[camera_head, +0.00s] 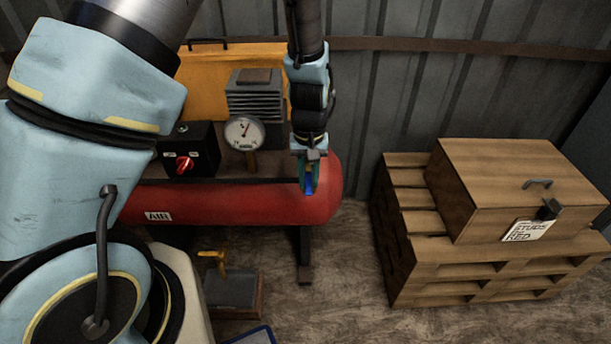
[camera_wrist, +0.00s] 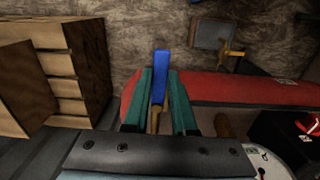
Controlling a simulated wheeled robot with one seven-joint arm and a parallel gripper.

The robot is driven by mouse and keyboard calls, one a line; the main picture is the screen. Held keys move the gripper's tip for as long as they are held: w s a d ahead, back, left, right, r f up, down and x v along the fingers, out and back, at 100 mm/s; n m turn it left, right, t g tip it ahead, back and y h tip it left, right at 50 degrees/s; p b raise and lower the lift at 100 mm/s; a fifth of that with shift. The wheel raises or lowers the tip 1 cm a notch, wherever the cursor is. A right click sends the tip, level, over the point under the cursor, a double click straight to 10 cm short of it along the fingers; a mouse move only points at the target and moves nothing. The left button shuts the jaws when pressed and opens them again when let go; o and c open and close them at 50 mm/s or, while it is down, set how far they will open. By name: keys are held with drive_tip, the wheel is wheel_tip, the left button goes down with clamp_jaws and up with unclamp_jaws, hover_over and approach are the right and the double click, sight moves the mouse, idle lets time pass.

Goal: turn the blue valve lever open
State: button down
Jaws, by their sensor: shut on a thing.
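The blue valve lever (camera_wrist: 161,63) sticks out between the green fingers of my gripper (camera_wrist: 160,85) in the wrist view. A brass-coloured stem shows at its near end. In the head view, a small part of the blue lever (camera_head: 308,184) shows between the fingers of my gripper (camera_head: 308,188), at the right end of the red air tank (camera_head: 240,205). The gripper points down and is shut on the lever. The valve body is mostly hidden by the fingers.
A pressure gauge (camera_head: 244,133) and a black box with a red knob (camera_head: 187,150) stand on the tank, left of the gripper. Stacked pallets with a wooden box (camera_head: 480,180) stand to the right. A yellow-handled item (camera_head: 214,261) is on the floor below.

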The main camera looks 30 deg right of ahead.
sight(309, 184)
drive_tip(key=shift+d, duration=0.15)
idle(0.4)
drive_tip(key=c, duration=0.7)
unclamp_jaws()
drive_tip(key=shift+r, duration=0.1)
wheel_tip(309, 184, up, 11)
drive_tip(key=shift+f+b, duration=0.2)
drive_tip(key=shift+b, duration=0.45)
drive_tip(key=w+a+r+n, duration=0.1)
drive_tip(key=a, duration=0.9)
drive_tip(key=w+a+r+n+t, duration=0.1)
drive_tip(key=a+r, duration=0.1)
drive_tip(key=a, duration=0.9)
drive_tip(key=w+a+r+n, duration=0.1)
drive_tip(key=a+r+n, duration=0.1)
drive_tip(key=a, duration=0.9)
drive_tip(key=shift+r+t, duration=0.25)
drive_tip(key=shift+t, duration=0.05)
